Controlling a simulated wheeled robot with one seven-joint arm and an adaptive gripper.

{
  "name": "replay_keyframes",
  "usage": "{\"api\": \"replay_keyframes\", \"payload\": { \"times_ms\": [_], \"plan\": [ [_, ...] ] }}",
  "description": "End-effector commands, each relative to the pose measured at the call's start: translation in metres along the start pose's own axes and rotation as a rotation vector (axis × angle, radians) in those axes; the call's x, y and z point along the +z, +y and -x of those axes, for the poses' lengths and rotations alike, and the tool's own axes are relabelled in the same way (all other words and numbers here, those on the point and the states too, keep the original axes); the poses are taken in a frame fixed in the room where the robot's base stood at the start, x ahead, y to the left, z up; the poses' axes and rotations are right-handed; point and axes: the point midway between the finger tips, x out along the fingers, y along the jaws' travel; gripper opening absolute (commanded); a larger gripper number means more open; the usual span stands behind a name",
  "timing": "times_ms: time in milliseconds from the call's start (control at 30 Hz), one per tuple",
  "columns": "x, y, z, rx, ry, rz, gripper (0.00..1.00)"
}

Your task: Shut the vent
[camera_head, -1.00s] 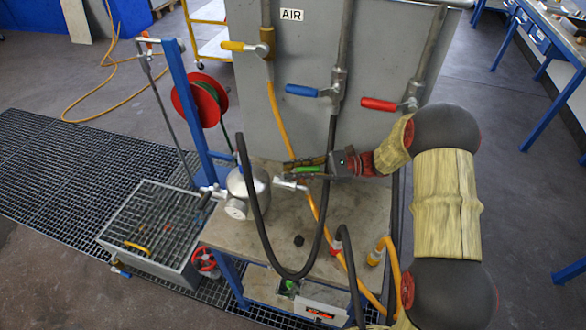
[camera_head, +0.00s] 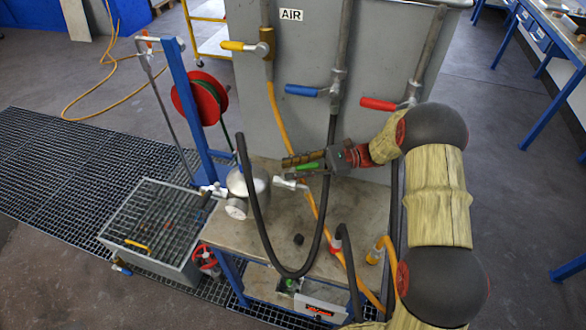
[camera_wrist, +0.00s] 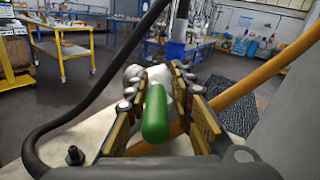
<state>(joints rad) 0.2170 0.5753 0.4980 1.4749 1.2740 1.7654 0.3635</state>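The silver vessel (camera_head: 237,184) stands on the bench top, with a metal valve fitting (camera_head: 290,184) on its right side. A green handle (camera_head: 308,167) shows above that fitting, between the fingers of my gripper (camera_head: 300,165). In the wrist view the green handle (camera_wrist: 155,115) points toward the camera, between the two open fingers of my gripper (camera_wrist: 160,100). Gaps show on both sides of it, so I see no grip on it. The pale vessel and fitting behind it are partly hidden by the handle and fingers.
A black hose (camera_head: 250,200) loops in front of the vessel, close to my gripper. An orange hose (camera_head: 285,130) runs down past the fingers. Yellow (camera_head: 240,46), blue (camera_head: 301,90) and red (camera_head: 378,104) valve handles are on the grey panel behind. A grated basin (camera_head: 150,235) stands left.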

Motion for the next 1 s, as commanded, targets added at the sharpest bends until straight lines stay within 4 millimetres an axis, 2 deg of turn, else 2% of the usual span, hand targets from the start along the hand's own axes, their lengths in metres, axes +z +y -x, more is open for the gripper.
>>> {"api": "replay_keyframes", "payload": {
  "times_ms": [133, 567, 1000],
  "plan": [
    [-0.001, 0.001, 0.000, 0.001, 0.000, -0.002, 0.34],
    [-0.002, 0.003, -0.001, -0.025, 0.006, -0.005, 0.34],
    [-0.001, 0.011, -0.002, -0.308, 0.061, -0.006, 0.34]
  ]
}}
